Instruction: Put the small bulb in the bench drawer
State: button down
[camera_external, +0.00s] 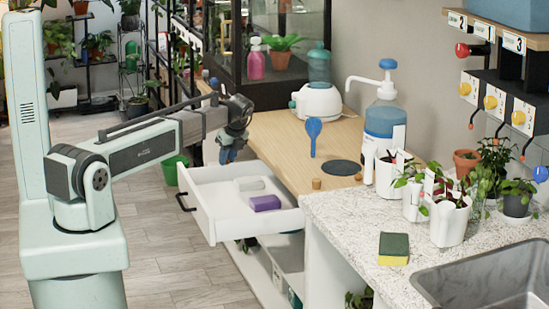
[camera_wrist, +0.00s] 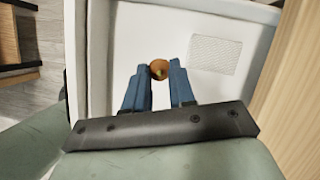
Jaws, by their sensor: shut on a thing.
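A small brown bulb (camera_wrist: 159,69) sits between the tips of my gripper's blue fingers (camera_wrist: 160,82) in the wrist view. My gripper (camera_external: 228,154) is shut on it. In the external view the bulb is too small or hidden to make out. The white bench drawer (camera_external: 201,217) is pulled open, and my gripper hangs above its back part. The drawer's white floor (camera_wrist: 120,50) shows beneath the fingers in the wrist view. The bulb is over the drawer; its exact height cannot be told.
The drawer holds a purple block (camera_external: 265,203) and a pale grey block (camera_external: 249,184). Two small brown items (camera_external: 316,184) stand by the wooden bench's edge near a dark disc (camera_external: 341,167). A blue paddle-shaped thing (camera_external: 314,135) stands upright on the bench (camera_external: 280,135).

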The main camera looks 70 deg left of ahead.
jog(key=s+d+n, duration=0.1)
jog(key=n+g, duration=0.2)
jog(key=n, duration=0.2)
send_near(220, 196)
jog(key=shift+h, duration=0.4)
jog(key=shift+a+x, duration=0.15)
jog(key=shift+x, duration=1.35)
jog(key=shift+a+x, duration=0.15)
jog(key=shift+x, duration=1.35)
jog(key=c, duration=0.9)
grip_release()
jog(key=shift+c, duration=0.2)
jog(key=shift+r, duration=0.15)
jog(key=v, duration=1.2)
jog(key=shift+s, duration=0.2)
jog(key=shift+a, duration=0.1)
